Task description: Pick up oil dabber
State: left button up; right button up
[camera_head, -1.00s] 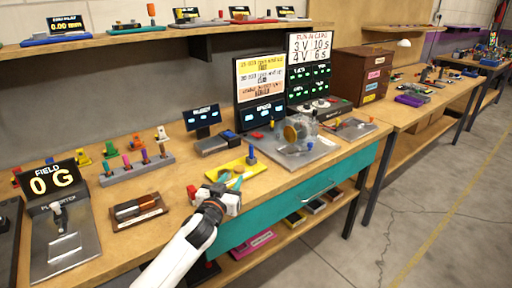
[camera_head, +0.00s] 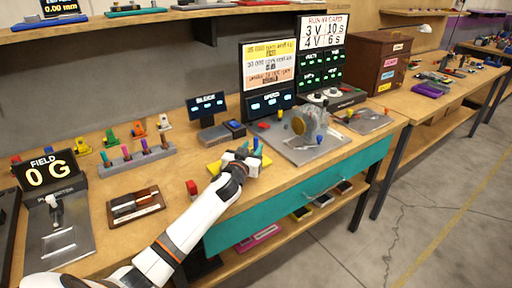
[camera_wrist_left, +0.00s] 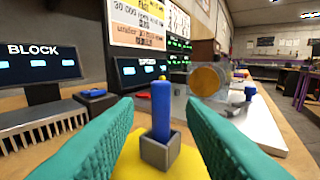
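The oil dabber looks to be the blue upright stick (camera_wrist_left: 161,108) in a small grey square cup (camera_wrist_left: 160,150) on a yellow tray (camera_wrist_left: 125,165), in the left wrist view. My left gripper (camera_wrist_left: 163,112) is open, with one teal finger on each side of the stick and a gap to both. In the head view my left gripper (camera_head: 254,153) is over the yellow tray (camera_head: 213,168) and hides most of it and the cup. My right gripper is not in view.
A metal plate with a clear-cased machine (camera_head: 308,123) stands right of the tray. A BLOCK display (camera_head: 206,104) is behind it. The bench front is partly clear.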

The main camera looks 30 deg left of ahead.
aim_at(255, 144)
pick_arm(q)
jog(key=x, duration=0.3)
jog(key=shift+w+f, duration=0.1)
jog(key=shift+w, duration=0.3)
grip_shut()
notch_tip(255, 144, up, 10)
jog(key=shift+r+p, duration=0.1)
jog(key=shift+p, duration=0.6)
